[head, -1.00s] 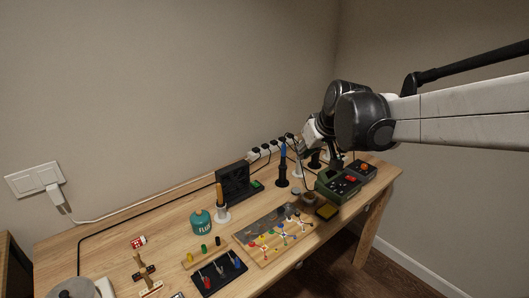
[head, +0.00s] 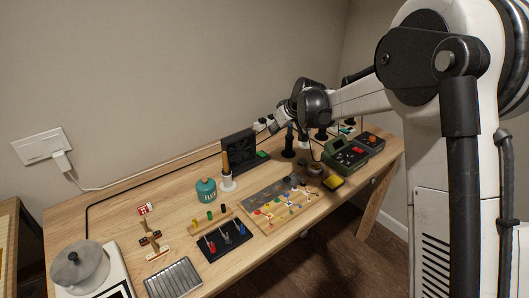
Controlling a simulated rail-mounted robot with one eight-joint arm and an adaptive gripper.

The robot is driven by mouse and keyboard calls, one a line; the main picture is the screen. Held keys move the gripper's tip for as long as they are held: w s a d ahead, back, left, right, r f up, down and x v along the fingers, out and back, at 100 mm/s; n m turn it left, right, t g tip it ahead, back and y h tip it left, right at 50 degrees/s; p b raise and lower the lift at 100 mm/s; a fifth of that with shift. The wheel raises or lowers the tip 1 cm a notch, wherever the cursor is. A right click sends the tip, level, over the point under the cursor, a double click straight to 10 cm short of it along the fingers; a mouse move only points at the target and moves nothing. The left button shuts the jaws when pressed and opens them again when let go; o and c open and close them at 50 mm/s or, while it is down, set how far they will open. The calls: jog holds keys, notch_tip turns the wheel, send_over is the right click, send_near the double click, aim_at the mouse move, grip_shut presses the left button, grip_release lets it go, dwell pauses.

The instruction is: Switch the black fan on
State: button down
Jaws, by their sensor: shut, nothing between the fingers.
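The black fan (head: 236,151) is a dark upright box at the back of the wooden workbench, against the wall. A small green part (head: 262,155) sits at its right foot; I cannot tell whether it is the switch, or whether the fan runs. My gripper (head: 273,128) is shut and empty. It hangs in the air just right of the fan, pointing down and left, apart from the fan as far as I can see. Its fingertips are small and hard to make out.
A black stand (head: 289,143) and green device (head: 345,155) are to the right. The front left holds tools.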

jog(key=shift+w+a+f, duration=0.15)
jog(key=shift+w+f, duration=0.05)
jog(key=shift+f, duration=0.1)
send_over(261, 153)
jog(key=s+d, duration=0.1)
jog(key=s, duration=0.1)
jog(key=f, duration=0.5)
jog(key=f+b, duration=0.1)
jog(key=f, duration=0.2)
jog(key=shift+w, duration=0.25)
notch_tip(261, 153, down, 2)
jog(key=shift+s+d+f, duration=0.1)
jog(key=shift+d+f, duration=0.05)
jog(key=shift+s+d+f, duration=0.1)
jog(key=shift+f, duration=0.75)
